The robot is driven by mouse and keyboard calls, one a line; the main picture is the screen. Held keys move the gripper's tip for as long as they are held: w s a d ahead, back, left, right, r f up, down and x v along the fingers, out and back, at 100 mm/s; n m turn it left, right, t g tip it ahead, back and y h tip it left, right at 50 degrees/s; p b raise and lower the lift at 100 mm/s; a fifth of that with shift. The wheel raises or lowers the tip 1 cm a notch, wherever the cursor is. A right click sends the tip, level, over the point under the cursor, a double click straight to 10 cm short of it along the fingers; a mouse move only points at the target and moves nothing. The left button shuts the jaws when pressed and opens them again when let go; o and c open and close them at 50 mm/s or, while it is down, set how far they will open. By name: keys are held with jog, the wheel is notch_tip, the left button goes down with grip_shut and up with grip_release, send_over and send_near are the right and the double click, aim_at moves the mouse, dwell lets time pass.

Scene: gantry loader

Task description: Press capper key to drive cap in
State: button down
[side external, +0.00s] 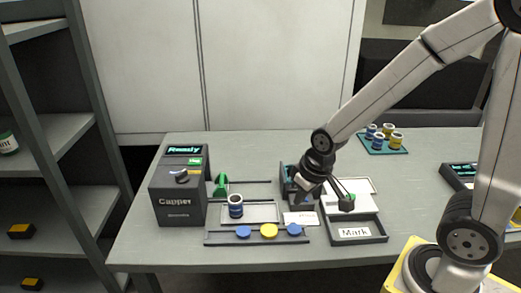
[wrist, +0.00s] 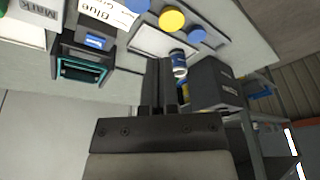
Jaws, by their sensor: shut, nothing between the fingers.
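The dark capper (side external: 180,195) stands at the table's left end, its display reading "Ready". A small green key (side external: 195,162) sits below the display, above a knob. In the wrist view the capper (wrist: 215,82) is at the right, its key not visible. A blue-and-white vial (side external: 236,206) stands upright just right of the capper; it also shows in the wrist view (wrist: 179,64). My gripper (side external: 303,197) is well right of the capper, apart from it. In the wrist view the fingers (wrist: 162,64) are together and empty.
Blue (side external: 243,232) and yellow caps (side external: 269,230) lie on a front rail. A green upright piece (side external: 220,186) stands by the capper. A "Mark" tray (side external: 358,234) is at the right. Several vials stand on a green mat (side external: 382,148) behind. Shelving is at the left.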

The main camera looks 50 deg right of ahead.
aim_at(191, 161)
jog(key=w+a+r+m+t+y, duration=0.1)
jog(key=w+a+r+t, duration=0.1)
jog(key=w, duration=0.8)
jog(key=w+a+r+m+t+y, duration=0.1)
jog(key=w+r, duration=0.3)
jog(key=w, duration=0.7)
jog(key=w+a+r+m+t+y, duration=0.1)
jog(key=w+a+r+m+t, duration=0.1)
jog(key=w, duration=0.8)
notch_tip(191, 161, up, 2)
jog(key=shift+w+a+r+t, duration=0.1)
jog(key=shift+w+a+t, duration=0.25)
jog(key=shift+a, duration=0.15)
jog(key=shift+f, duration=4.45)
jog(key=shift+f, duration=0.85)
jog(key=shift+r, duration=0.8)
